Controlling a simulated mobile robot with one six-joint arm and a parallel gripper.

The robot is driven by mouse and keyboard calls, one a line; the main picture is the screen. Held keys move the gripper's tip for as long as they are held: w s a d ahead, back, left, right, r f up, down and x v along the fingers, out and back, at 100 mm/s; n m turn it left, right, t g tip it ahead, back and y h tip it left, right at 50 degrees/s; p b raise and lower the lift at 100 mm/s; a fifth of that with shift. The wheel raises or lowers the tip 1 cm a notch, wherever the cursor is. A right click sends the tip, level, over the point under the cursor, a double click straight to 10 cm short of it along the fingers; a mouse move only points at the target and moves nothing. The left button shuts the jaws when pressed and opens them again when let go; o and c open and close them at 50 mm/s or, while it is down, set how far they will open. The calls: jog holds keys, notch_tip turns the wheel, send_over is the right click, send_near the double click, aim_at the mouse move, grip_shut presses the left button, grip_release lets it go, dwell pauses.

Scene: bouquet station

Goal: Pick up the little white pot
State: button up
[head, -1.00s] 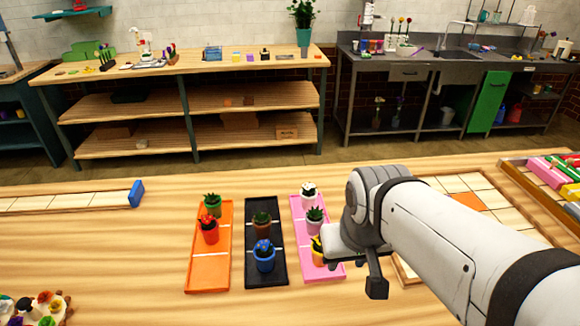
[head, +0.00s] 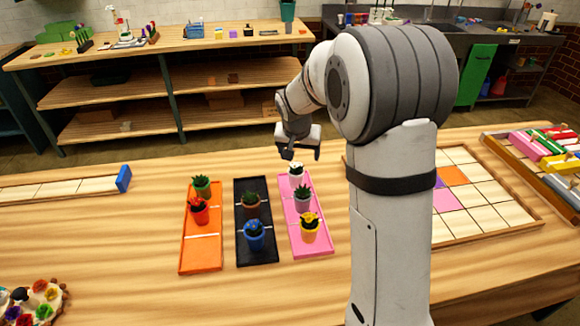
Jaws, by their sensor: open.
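To the left, a black tray (head: 258,259) holds a brown pot (head: 251,210) and a blue pot (head: 255,241). An orange tray (head: 201,258) holds a red pot (head: 200,216) and a green plant (head: 202,184). A gridded board (head: 465,180) lies right.

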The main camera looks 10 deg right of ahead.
send_over(296, 165)
jog(key=s+a, duration=0.1)
jog(key=s, duration=0.1)
jog(key=f, duration=0.3)
jog(key=shift+w+f, duration=0.1)
jog(key=shift+w, duration=0.1)
jog(key=x, duration=0.2)
jog(key=p+x, duration=0.1)
jog(key=x, duration=0.2)
jog(key=p+x, duration=0.1)
jog(key=x, duration=0.1)
jog(key=shift+s+f, duration=0.15)
jog(key=shift+f, duration=0.3)
jog(key=c, duration=1.3)
